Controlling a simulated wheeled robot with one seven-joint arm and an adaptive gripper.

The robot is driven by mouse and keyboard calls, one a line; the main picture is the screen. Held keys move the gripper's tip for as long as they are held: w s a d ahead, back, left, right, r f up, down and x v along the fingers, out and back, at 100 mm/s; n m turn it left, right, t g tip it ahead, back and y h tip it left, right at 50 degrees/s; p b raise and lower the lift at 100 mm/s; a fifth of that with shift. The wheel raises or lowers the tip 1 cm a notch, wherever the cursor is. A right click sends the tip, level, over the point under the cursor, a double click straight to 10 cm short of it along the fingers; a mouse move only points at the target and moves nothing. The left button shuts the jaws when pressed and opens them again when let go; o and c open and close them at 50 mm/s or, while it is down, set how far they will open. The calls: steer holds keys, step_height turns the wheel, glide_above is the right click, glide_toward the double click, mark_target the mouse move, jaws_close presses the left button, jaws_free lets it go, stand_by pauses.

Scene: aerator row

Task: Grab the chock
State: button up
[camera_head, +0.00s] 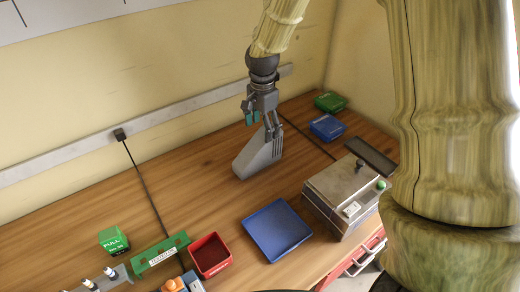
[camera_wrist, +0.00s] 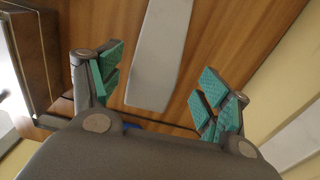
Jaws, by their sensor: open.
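The chock (camera_head: 259,155) is a grey wedge standing on the wooden bench near the wall. In the wrist view it shows as a long pale grey shape (camera_wrist: 160,55) lying between the finger pads. My gripper (camera_head: 263,122) is just above the chock's tall end in the head view, pointing down. In the wrist view my gripper (camera_wrist: 160,90) is open, with its teal pads apart on either side of the chock. I see gaps between the pads and the chock. The exact height of the fingertips over it is hard to tell.
A blue tray (camera_head: 277,230) and a metal box with a knob (camera_head: 343,194) stand in front and right. Blue (camera_head: 327,127) and green (camera_head: 330,102) boxes sit behind. A red bin (camera_head: 210,255) and a green block (camera_head: 114,240) are at left. Bench left of the chock is clear.

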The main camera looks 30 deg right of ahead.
mark_target(261, 137)
steer(key=shift+s+a+f, duration=0.2)
steer(key=shift+s+f, duration=0.1)
steer(key=shift+f, duration=0.1)
steer(key=shift+a+f+p, duration=0.15)
steer(key=shift+f+p, duration=0.95)
steer(key=shift+f, duration=1.3)
steer(key=c, duration=1.5)
